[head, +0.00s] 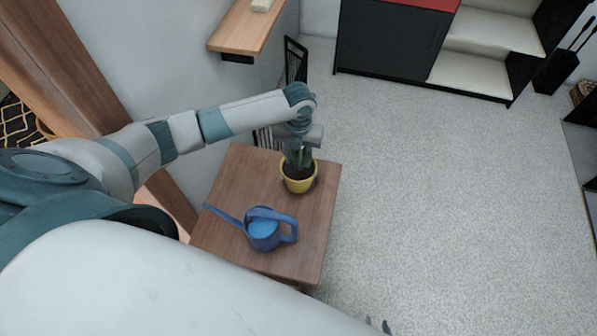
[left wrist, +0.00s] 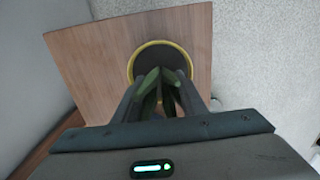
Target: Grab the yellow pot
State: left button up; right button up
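The yellow pot (head: 299,185) holds dark soil and a green plant and stands upright near the back right of a small wooden table (head: 245,175). My left gripper (head: 299,148) is above the pot, at the plant's leaves. In the left wrist view, its fingers (left wrist: 158,85) are apart, with green leaves (left wrist: 150,82) between them. The pot's yellow rim (left wrist: 160,42) shows beyond the fingertips; its near side is hidden. At the bottom of the head view, small dark tips (head: 377,325) appear to be my right gripper, mostly hidden.
A blue watering can (head: 264,232) stands on the table in front of the pot, spout to the left. A wooden shelf (head: 245,28) juts from the wall behind. A dark cabinet (head: 392,45) is at the back. The grey floor to the right is clear.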

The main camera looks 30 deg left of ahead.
pick_arm(q)
jog(key=shift+f, duration=0.1)
dwell(0.3)
grip_shut()
jog(key=shift+w, duration=0.1)
dwell(1.3)
